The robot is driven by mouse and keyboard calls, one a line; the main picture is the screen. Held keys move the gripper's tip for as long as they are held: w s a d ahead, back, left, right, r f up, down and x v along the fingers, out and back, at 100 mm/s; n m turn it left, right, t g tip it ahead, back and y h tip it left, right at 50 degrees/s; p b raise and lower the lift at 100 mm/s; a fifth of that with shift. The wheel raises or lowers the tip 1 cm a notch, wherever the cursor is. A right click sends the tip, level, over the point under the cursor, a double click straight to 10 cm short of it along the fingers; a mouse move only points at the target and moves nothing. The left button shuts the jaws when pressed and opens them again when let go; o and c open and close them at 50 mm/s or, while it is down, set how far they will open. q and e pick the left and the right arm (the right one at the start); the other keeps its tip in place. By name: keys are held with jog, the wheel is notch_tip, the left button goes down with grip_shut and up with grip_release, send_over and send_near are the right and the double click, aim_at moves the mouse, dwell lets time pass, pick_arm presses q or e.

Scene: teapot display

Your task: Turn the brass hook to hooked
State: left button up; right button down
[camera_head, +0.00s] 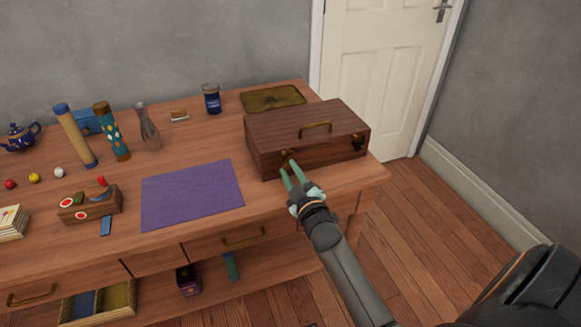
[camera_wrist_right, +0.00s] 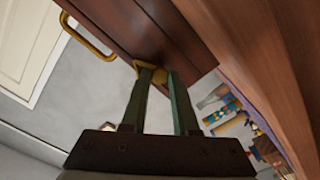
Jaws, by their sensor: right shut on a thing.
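A dark wooden box (camera_head: 275,130) with a brass handle on its lid stands at the right end of the table. A brass hook (camera_head: 287,158) sits on its front face, left part; it also shows in the right wrist view (camera_wrist_right: 150,66). My right gripper (camera_head: 290,168) reaches the box front from below right. In the right wrist view its green fingers (camera_wrist_right: 160,76) are shut on the brass hook, and their tips partly cover it. Whether the hook is engaged cannot be told. My left gripper is not in view.
A second brass fitting (camera_head: 357,142) is at the box's front right. A purple mat (camera_head: 192,195) lies left of the box. A brass tray (camera_head: 273,98) and a blue jar (camera_head: 212,99) stand behind. Several toys, a vase and a teapot (camera_head: 20,137) are further left.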

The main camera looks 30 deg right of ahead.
jog(key=n, duration=0.4)
jog(key=shift+r+p, duration=0.1)
jog(key=shift+p, duration=0.25)
jog(key=shift+n, duration=0.4)
jog(key=c, duration=0.7)
grip_release()
